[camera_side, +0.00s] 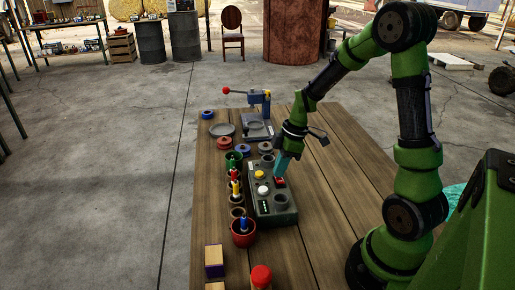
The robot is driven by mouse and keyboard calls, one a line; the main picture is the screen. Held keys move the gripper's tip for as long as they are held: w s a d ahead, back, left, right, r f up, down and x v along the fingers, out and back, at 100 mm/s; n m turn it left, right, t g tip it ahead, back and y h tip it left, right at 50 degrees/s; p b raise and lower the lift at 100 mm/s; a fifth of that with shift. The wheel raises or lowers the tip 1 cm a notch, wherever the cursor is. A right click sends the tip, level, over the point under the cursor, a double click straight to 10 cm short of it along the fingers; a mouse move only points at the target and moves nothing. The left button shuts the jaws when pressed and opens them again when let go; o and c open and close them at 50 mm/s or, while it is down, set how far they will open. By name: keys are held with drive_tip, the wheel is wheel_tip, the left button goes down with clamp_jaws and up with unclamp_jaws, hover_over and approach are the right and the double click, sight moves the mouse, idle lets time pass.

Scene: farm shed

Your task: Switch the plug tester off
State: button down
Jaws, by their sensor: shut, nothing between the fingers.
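The plug tester looks to be the dark grey box (262,211) on the wooden table, with round sockets, a yellow button (259,174), a white button (263,190) and a red switch (279,182) on top. My gripper (280,174) points down over the box, shut and empty. Its fingertips are right at the red switch and partly cover it. I cannot tell whether they touch it, or which way the switch is set.
A clamp-like device with a red-knobbed lever (257,128) stands behind the box. To the left are a grey plate (221,130), a green cup (234,160), a red pot (243,232) and several small coloured pieces. Blocks stand at the front. Table right of the box is clear.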

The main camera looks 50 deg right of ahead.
drive_tip(key=shift+s, duration=0.1)
drive_tip(key=shift+s+a, duration=0.55)
drive_tip(key=shift+a, duration=0.05)
drive_tip(key=shift+r, duration=0.1)
drive_tip(key=w+v, duration=0.2)
drive_tip(key=v, duration=1.1)
drive_tip(key=shift+d+r, duration=0.45)
drive_tip(key=shift+w, duration=0.1)
